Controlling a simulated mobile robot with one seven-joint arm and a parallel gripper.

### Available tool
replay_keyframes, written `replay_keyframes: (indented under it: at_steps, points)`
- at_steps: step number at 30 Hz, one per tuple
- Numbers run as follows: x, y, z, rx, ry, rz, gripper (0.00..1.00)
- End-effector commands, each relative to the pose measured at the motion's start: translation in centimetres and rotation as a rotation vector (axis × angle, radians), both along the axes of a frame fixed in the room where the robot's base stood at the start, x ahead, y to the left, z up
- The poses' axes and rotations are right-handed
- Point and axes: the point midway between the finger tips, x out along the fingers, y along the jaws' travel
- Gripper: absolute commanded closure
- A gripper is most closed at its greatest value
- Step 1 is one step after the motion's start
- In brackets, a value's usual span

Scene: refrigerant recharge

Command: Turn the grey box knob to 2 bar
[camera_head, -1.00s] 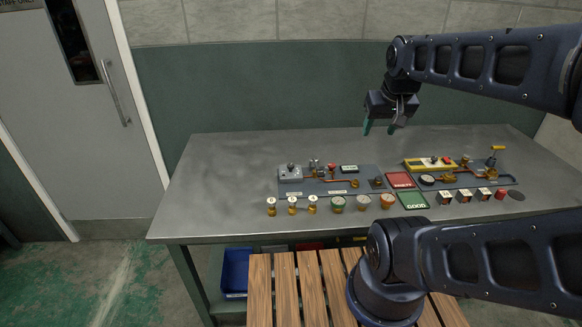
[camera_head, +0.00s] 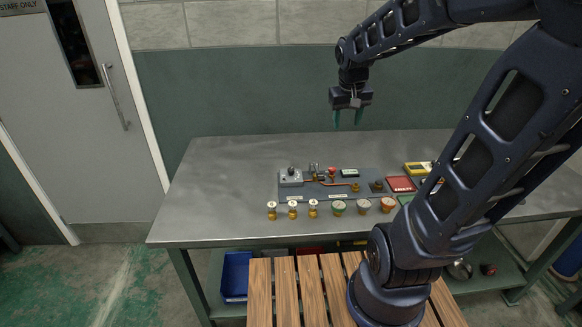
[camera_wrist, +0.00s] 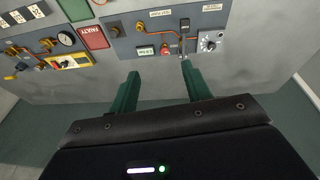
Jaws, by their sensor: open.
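The grey box (camera_head: 290,180) stands at the left end of a dark panel on the bench, with a knob (camera_head: 291,169) on top. In the wrist view the grey box (camera_wrist: 217,32) lies at the upper right, and its knob (camera_wrist: 210,46) sits on a face with markings too small to read. My gripper (camera_head: 347,121) is open and empty, fingers down, above the back of the bench, up and to the right of the box. In the wrist view my gripper (camera_wrist: 160,76) shows two green fingers apart, with the knob beyond and right of them.
Pipes, a red knob (camera_head: 332,170) and a small display (camera_head: 349,173) share the panel. Several brass fittings (camera_head: 292,210) and round gauges (camera_head: 338,207) stand along the front. The bench left of the box is bare.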

Motion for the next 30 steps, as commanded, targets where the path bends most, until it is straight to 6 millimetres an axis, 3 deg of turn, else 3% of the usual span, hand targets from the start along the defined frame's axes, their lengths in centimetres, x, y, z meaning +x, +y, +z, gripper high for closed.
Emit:
replay_keyframes:
  at_steps: [6,18,30]
  points:
    - [4.6,2.8,-2.6,-0.013,0.062,0.038,0.52]
    - [11.6,8.8,-9.0,-0.003,0.164,0.111,0.52]
    - [15.9,14.4,-15.5,0.040,0.247,0.167,0.52]
